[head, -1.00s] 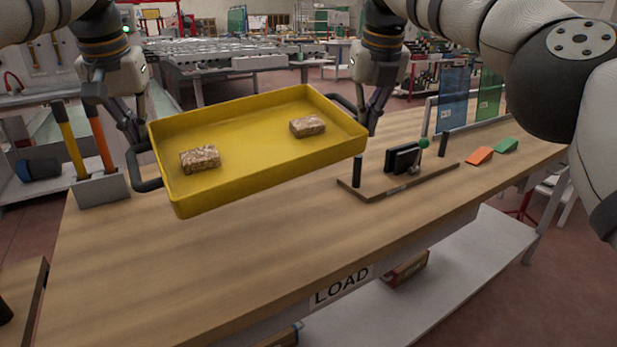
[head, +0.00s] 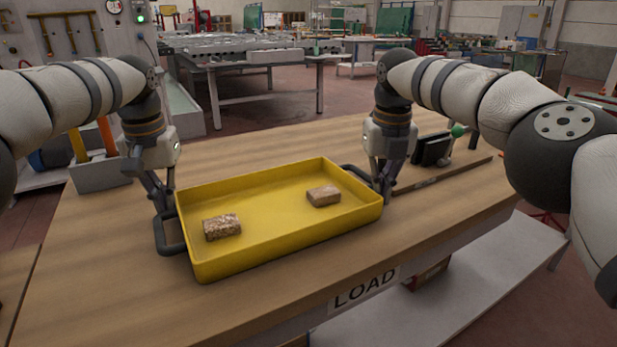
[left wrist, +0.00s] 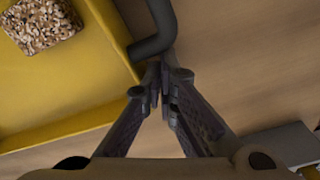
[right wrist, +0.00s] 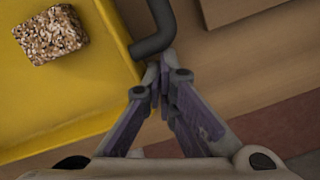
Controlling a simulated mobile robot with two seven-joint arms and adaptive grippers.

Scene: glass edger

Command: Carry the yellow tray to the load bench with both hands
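The yellow tray (head: 265,247) is level, low at the load bench (head: 130,290); I cannot tell whether its base touches the top. Two speckled bricks lie in it, one at left (head: 222,227) and one at right (head: 323,195). My left gripper (head: 165,205) is shut on the tray's left handle (head: 168,247), near its far corner. My right gripper (head: 383,192) is shut on the right handle (head: 352,171), partly hiding it. In the left wrist view (left wrist: 161,82) and right wrist view (right wrist: 162,82), the fingers meet at the dark handle bars.
A wooden fixture with a black block (head: 432,150) and green knob stands close behind my right gripper. A grey holder with orange and yellow handles (head: 100,175) is at the bench's left. The bench front, above the LOAD label (head: 366,287), is clear.

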